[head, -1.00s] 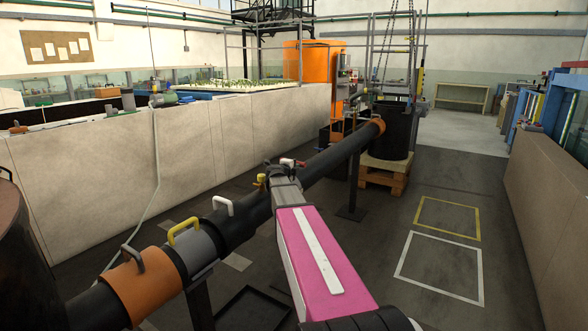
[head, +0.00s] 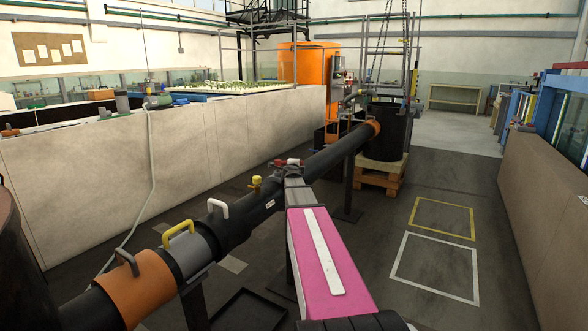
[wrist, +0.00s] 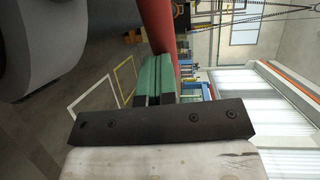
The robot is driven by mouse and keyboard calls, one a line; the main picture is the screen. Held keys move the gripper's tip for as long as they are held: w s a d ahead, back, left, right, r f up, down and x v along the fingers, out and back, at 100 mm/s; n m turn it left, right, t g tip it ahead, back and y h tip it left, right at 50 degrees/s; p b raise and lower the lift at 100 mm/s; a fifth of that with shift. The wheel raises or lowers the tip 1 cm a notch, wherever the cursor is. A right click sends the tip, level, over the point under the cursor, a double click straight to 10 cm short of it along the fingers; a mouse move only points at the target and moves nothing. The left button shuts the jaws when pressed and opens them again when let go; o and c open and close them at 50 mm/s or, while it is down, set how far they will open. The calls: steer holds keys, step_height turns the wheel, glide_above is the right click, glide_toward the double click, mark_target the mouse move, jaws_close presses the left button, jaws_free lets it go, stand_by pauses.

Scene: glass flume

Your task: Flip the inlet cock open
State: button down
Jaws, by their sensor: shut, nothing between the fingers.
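A small red lever (head: 289,162), which looks like the cock's handle, sits at the dark pipe (head: 335,156), just beyond my gripper's tip. My gripper (head: 292,171) is at the end of my pink arm and partly covers the lever's base and the pipe there. In the wrist view a large red bar (wrist: 157,30) passes very close to the shut green fingers (wrist: 163,70). I cannot tell whether they touch. My gripper holds nothing. A small yellow tap (head: 256,183) stands on the pipe, left of my gripper.
Grey, yellow and white loop handles (head: 218,208) rise from the near pipe on the left. A black bucket (head: 384,132) on a wooden pallet stands at the pipe's far end. The floor at right, with marked squares (head: 436,268), is clear.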

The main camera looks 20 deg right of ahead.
steer(key=shift+d+x, duration=0.2)
steer(key=shift+x, duration=1.25)
steer(key=shift+w+d+r, duration=0.1)
steer(key=shift+w+d, duration=0.05)
steer(key=shift+w, duration=0.95)
steer(key=shift+w+d, duration=0.2)
steer(key=shift+w, duration=0.9)
steer(key=shift+w+d+r, duration=0.1)
steer(key=shift+w+d, duration=0.05)
steer(key=shift+w, duration=0.95)
steer(key=shift+w+a, duration=0.1)
steer(key=shift+w, duration=0.05)
steer(key=v, duration=1.1)
